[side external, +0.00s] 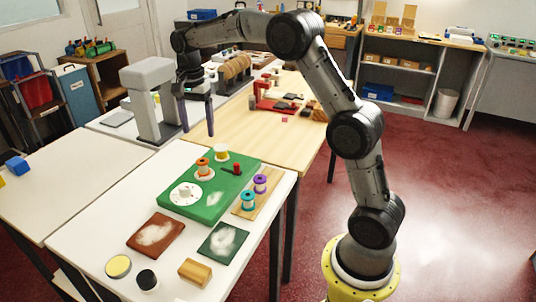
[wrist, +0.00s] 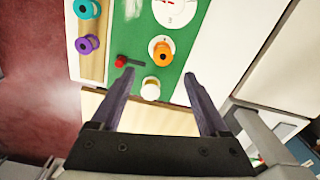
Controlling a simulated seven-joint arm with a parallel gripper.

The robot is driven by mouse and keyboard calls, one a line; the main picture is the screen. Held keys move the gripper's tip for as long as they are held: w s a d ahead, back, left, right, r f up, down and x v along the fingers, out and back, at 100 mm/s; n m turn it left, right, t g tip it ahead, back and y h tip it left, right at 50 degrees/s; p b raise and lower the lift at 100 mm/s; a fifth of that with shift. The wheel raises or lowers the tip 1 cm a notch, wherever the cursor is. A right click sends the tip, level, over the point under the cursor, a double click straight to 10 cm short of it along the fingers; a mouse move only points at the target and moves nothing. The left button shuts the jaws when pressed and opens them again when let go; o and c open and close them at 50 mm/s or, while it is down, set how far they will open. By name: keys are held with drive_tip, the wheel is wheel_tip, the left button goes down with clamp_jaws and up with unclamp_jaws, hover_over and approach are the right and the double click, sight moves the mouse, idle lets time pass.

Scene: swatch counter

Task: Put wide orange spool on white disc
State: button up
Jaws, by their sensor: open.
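The orange spool (side external: 203,164) stands upright on the green board (side external: 217,191), with a pale round patch under it. It also shows in the wrist view (wrist: 164,49). A white disc (side external: 180,202) lies on the board's near left part, with a small white piece on its middle. In the wrist view the disc (wrist: 168,17) is cut off by the top edge. My gripper (side external: 197,131) is open and empty, pointing down, high above and beyond the board's far end. In the wrist view its fingers (wrist: 159,73) are apart, with the board beyond them.
Purple (side external: 260,183) and teal (side external: 248,199) spools stand on a wooden strip at right. A grey stand (side external: 152,95) rises close left of my gripper.

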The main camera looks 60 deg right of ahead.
drive_tip(key=s+a+r+n+t, duration=0.1)
drive_tip(key=s+a+r+n, duration=0.25)
drive_tip(key=s, duration=0.35)
drive_tip(key=s+a+r+n+t, duration=0.25)
drive_tip(key=s+r+n, duration=0.2)
drive_tip(key=s, duration=0.35)
drive_tip(key=s+a+f+n, duration=0.1)
drive_tip(key=s+n, duration=0.1)
drive_tip(key=s, duration=0.3)
drive_tip(key=s+a+f+n+t, duration=0.1)
drive_tip(key=s+a+f+n, duration=0.1)
drive_tip(key=s, duration=0.4)
drive_tip(key=s+a+f+n+t, duration=0.1)
drive_tip(key=s+n, duration=0.2)
drive_tip(key=s, duration=0.3)
drive_tip(key=shift+a+f+n, duration=0.25)
drive_tip(key=shift+f+n, duration=0.1)
drive_tip(key=shift+n, duration=0.05)
